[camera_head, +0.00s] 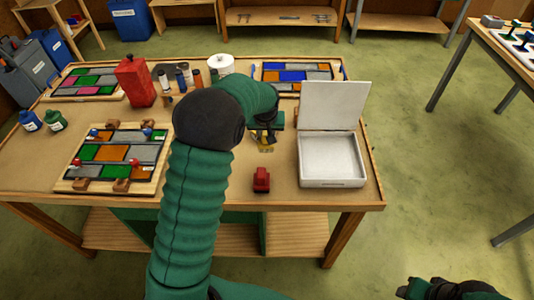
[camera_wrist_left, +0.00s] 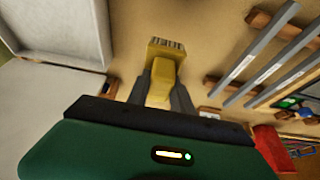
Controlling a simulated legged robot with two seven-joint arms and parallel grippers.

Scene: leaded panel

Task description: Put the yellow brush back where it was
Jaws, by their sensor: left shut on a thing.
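The yellow brush (camera_head: 266,149) is in my left gripper (camera_head: 262,137), over the right-hand part of the work table. In the left wrist view, both dark fingers of my left gripper (camera_wrist_left: 161,92) close on the sides of the yellow brush (camera_wrist_left: 164,73), with its bristle end pointing away from the palm. Whether the brush touches the table is unclear. My right gripper (camera_head: 418,289) is at the lower right edge, far from the brush and partly cut off; its finger opening is not clear.
An open white box (camera_head: 332,184) with its lid raised stands right of the brush. A small red block (camera_head: 261,180) lies in front. A leaded panel (camera_head: 119,153) sits at left; another panel (camera_head: 296,73) lies behind. A red can (camera_head: 135,82) stands at the back left.

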